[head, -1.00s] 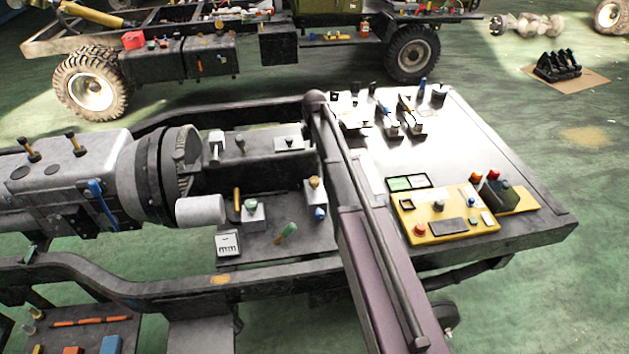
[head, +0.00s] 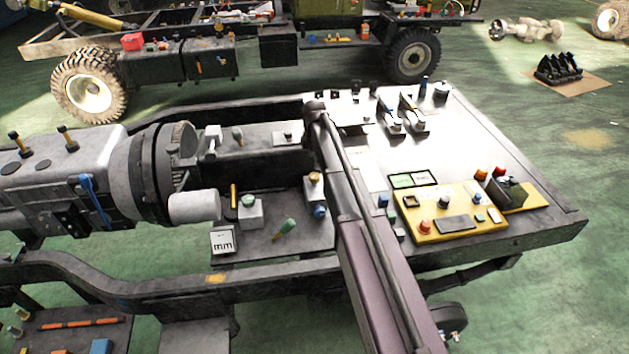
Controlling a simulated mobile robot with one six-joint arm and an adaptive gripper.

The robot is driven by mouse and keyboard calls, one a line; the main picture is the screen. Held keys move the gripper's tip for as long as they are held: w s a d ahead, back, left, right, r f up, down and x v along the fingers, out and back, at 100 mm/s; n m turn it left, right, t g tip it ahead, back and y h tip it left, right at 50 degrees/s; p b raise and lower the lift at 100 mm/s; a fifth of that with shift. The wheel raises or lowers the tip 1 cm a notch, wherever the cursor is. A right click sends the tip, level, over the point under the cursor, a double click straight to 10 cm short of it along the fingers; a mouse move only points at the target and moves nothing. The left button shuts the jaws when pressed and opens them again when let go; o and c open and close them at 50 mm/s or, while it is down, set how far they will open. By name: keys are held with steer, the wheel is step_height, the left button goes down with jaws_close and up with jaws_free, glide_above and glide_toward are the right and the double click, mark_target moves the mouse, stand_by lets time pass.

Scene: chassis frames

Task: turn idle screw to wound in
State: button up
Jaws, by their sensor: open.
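I cannot tell for certain which part is the idle screw. Small knobbed fittings sit on the dark shelf inside the chassis frame: a pale block with a brass knob (head: 314,180), a pale block with a green knob (head: 249,209), and a tilted green-handled piece (head: 285,229). My arm crosses the view from the bottom right up to a joint near the frame's far rail, hiding part of the shelf's right end and the plate behind it. My gripper does not show; the arm beyond that joint is hidden.
A gearbox-like housing (head: 62,165) fills the left. A white-topped deck (head: 470,140) on the right carries levers and a yellow control panel (head: 450,213). A small plate marked "mm" (head: 223,241) stands at the shelf's front. Another chassis with wheels stands behind.

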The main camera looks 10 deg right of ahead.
mark_target(314, 175)
steer(key=shift+f+b, duration=3.35)
steer(key=shift+f, duration=0.25)
steer(key=c, duration=1.1)
